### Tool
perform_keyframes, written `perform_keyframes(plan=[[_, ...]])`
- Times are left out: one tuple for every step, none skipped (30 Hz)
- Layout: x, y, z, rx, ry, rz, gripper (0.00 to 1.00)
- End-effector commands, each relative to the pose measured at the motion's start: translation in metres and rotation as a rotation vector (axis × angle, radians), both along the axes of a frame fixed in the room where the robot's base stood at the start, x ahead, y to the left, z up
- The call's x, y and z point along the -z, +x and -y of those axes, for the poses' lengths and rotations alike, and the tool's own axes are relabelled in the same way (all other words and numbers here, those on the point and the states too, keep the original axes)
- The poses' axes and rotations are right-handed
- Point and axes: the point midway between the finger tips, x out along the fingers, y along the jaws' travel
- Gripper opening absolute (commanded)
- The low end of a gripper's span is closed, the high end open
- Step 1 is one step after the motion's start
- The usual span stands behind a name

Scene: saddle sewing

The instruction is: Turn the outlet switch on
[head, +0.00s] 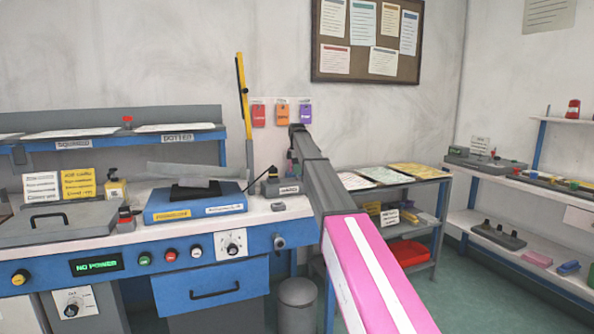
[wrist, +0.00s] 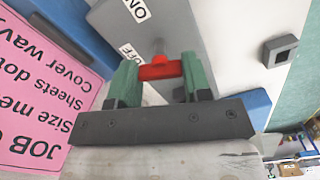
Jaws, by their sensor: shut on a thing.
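The outlet switch shows in the wrist view as a red handle (wrist: 160,68) on a grey box (wrist: 172,25). The box carries an ON label (wrist: 135,10) and an OFF label (wrist: 130,52), both seen upside down. The red handle is at the end near the OFF label. My gripper (wrist: 160,74) has its green fingers on either side of the red handle and is shut on it.
A blue workbench with a display (head: 96,263) reading NO POWER stands at the left. A pink sign (wrist: 40,95) is close to the gripper in the wrist view. A shelf unit (head: 432,180) stands right of my arm. A grey bin (head: 297,305) is below.

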Motion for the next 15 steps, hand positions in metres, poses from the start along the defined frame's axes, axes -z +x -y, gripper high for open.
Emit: perform_keyframes(plan=[[-0.0003,0.0001,-0.0001,0.043,0.000,0.000,0.21],[-0.0003,0.0001,-0.0001,0.072,0.000,0.000,0.21],[-0.0003,0.0001,-0.0001,0.110,0.000,0.000,0.21],[-0.0004,0.0001,-0.0001,0.138,0.000,0.000,0.21],[-0.0004,0.0001,-0.0001,0.167,0.000,0.000,0.21],[-0.0004,0.0001,-0.0001,0.205,0.000,0.000,0.21],[-0.0004,0.0001,-0.0001,0.233,0.000,0.000,0.21],[-0.0004,0.0001,-0.0001,0.262,0.000,0.000,0.21],[-0.0004,0.0001,-0.0001,0.300,0.000,0.000,0.21],[-0.0004,0.0001,-0.0001,0.328,0.000,0.000,0.21],[-0.0004,0.0001,-0.0001,0.357,0.000,0.000,0.21],[-0.0004,0.0002,-0.0001,0.395,0.000,0.000,0.21],[-0.0004,0.0002,-0.0001,0.423,0.000,0.000,0.21],[-0.0004,0.0001,-0.0001,0.451,0.001,0.000,0.21],[-0.0004,0.0002,-0.0001,0.489,0.001,0.000,0.21]])
